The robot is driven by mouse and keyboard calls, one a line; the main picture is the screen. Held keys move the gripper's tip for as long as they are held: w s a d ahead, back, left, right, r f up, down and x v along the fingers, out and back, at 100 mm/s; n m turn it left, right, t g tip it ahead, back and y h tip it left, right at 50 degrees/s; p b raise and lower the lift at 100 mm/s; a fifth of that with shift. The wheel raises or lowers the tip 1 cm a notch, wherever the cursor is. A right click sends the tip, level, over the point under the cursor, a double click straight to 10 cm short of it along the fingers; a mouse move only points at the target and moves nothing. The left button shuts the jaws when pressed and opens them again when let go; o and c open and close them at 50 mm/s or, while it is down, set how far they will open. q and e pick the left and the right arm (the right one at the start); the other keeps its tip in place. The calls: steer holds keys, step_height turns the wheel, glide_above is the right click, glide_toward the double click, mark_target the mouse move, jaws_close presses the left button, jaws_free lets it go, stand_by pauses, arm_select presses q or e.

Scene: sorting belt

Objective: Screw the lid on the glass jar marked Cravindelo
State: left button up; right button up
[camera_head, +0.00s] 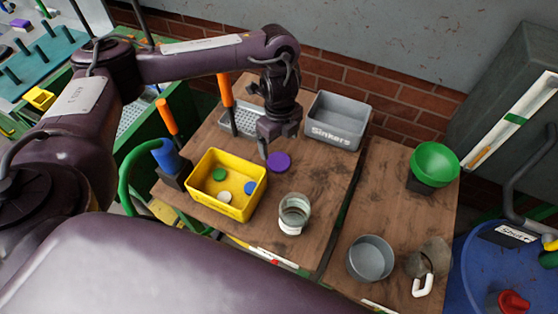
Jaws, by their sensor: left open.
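A glass jar (294,209) stands upright and open on the wooden table, with a white label low on its near side. Its lettering is too small to read. A flat round purple disc (279,162), which looks like a lid, lies on the table behind and slightly left of the jar. My left gripper (268,147) is open and points down just behind and left of the purple disc. I cannot tell whether a finger touches the disc. My right gripper is out of view.
A yellow bin (205,199) with green, blue and white discs stands left of the jar. A grey "Sinkers" bin (337,137) and a perforated tray (241,130) are behind. A grey pot (370,274), mug (432,258) and green bowl (435,163) stand right, across a dark gap.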

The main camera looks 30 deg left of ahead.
mark_target(278, 161)
arm_select(q)
step_height(278, 161, down, 2)
steer(key=shift+f+b, duration=0.2)
steer(key=shift+b, duration=0.25)
steer(key=shift+w+f, duration=0.1)
steer(key=shift+f, duration=0.1)
steer(key=shift+f, duration=0.2)
step_height(278, 161, down, 5)
steer(key=shift+a+r+b, duration=0.1)
steer(key=shift+b, duration=0.75)
steer(key=shift+s, duration=0.2)
steer(key=c, duration=1.1)
